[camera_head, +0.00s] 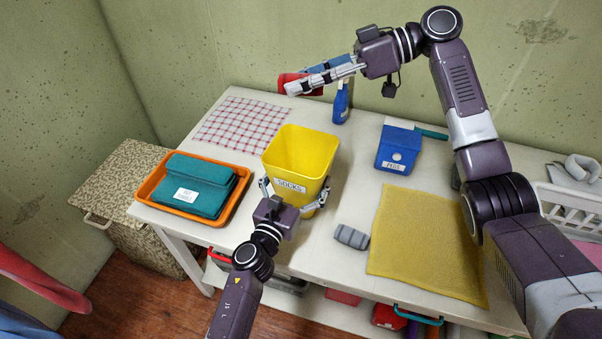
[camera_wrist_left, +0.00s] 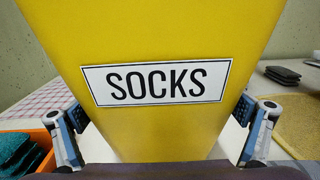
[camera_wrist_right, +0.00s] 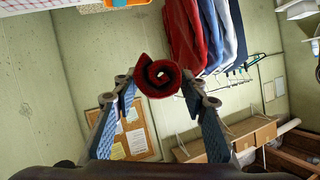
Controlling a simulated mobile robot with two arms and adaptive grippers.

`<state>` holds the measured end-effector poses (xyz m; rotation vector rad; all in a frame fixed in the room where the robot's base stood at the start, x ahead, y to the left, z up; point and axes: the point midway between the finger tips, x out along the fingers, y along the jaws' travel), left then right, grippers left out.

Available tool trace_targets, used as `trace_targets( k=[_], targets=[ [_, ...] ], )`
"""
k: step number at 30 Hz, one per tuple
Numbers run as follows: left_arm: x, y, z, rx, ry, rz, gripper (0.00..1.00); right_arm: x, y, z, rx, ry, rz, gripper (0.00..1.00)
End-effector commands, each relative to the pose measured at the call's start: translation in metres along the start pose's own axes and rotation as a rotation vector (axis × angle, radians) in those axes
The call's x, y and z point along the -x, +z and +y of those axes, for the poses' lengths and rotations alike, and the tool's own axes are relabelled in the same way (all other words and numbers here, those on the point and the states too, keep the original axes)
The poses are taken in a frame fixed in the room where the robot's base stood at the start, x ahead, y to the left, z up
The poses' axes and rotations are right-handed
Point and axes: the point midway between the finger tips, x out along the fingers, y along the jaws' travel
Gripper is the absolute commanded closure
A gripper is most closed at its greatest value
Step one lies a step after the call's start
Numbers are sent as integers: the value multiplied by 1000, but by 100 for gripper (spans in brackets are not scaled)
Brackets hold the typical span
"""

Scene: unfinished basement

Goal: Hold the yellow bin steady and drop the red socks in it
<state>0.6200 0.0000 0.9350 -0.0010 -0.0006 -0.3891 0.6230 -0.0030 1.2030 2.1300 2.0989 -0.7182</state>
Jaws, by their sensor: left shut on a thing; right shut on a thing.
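The yellow bin (camera_head: 292,171) stands upright on the white table with an open top and a SOCKS label. Its labelled face fills the left wrist view (camera_wrist_left: 160,130). My left gripper (camera_head: 296,196) is shut on the bin, one finger on each side of the lower front. The red socks (camera_head: 291,79) are a rolled bundle held in my right gripper (camera_head: 300,87). In the right wrist view the red socks (camera_wrist_right: 158,76) show as a spiral roll between the fingertips. In the head view they appear just beyond the bin's back rim; their exact height is hard to tell.
An orange tray (camera_head: 150,186) with folded teal cloths is left of the bin. A checked cloth (camera_head: 240,124) lies behind it.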

Motion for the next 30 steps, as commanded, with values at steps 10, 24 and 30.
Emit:
trace_targets(
  k=[10, 24, 30],
  targets=[
    [0, -1, 0, -1, 0, 1, 33, -7, 12, 5, -17, 37, 12, 84],
    [0, -1, 0, -1, 0, 2, 33, -30, 82, 35, -197, 485, 151, 84],
    [0, -1, 0, -1, 0, 2, 33, -21, 87, 28, -258, 635, 197, 84]
  ],
)
